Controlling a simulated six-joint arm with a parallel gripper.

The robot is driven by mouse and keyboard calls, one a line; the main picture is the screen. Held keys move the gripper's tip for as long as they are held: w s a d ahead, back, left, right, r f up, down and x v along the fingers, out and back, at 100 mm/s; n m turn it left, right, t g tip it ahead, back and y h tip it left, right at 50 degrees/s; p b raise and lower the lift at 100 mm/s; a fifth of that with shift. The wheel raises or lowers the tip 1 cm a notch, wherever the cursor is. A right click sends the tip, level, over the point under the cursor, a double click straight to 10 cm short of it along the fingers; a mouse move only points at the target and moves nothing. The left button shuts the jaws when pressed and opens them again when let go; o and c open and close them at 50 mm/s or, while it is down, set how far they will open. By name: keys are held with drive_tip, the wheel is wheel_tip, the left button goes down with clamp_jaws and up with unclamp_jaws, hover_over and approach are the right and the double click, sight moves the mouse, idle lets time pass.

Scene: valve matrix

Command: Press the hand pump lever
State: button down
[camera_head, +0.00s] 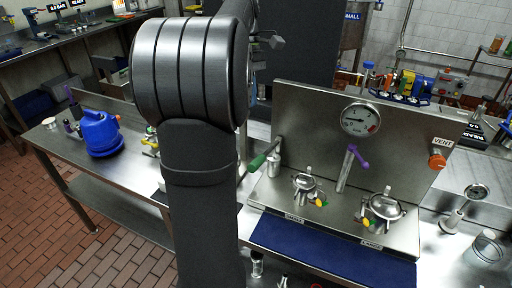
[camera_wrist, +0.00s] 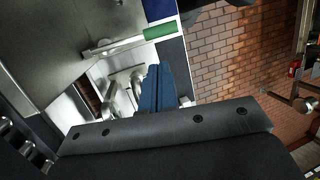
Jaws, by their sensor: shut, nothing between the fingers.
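A metal lever with a green grip (camera_head: 258,162) sticks out at the left side of the steel valve panel (camera_head: 290,110) in the head view, partly hidden by my arm; I take it for the hand pump lever. In the wrist view the green grip (camera_wrist: 160,31) lies just beyond my fingertips, with its bare metal rod running left from it. My gripper (camera_wrist: 160,70) shows as two dark blue fingers side by side, shut and empty. A small gap seems to separate them from the grip. The gripper is hidden behind my arm in the head view.
The panel carries a round gauge (camera_head: 360,119), a purple-handled valve (camera_head: 357,154), an orange vent knob (camera_head: 437,161) and two silver lidded pots (camera_head: 387,205) with yellow and green knobs. A blue mat (camera_head: 330,254) lies in front. A blue container (camera_head: 101,133) stands on the left bench.

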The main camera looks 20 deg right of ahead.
sight(257, 159)
idle(0.4)
drive_tip(key=x, duration=1.4)
drive_tip(key=shift+a, duration=0.1)
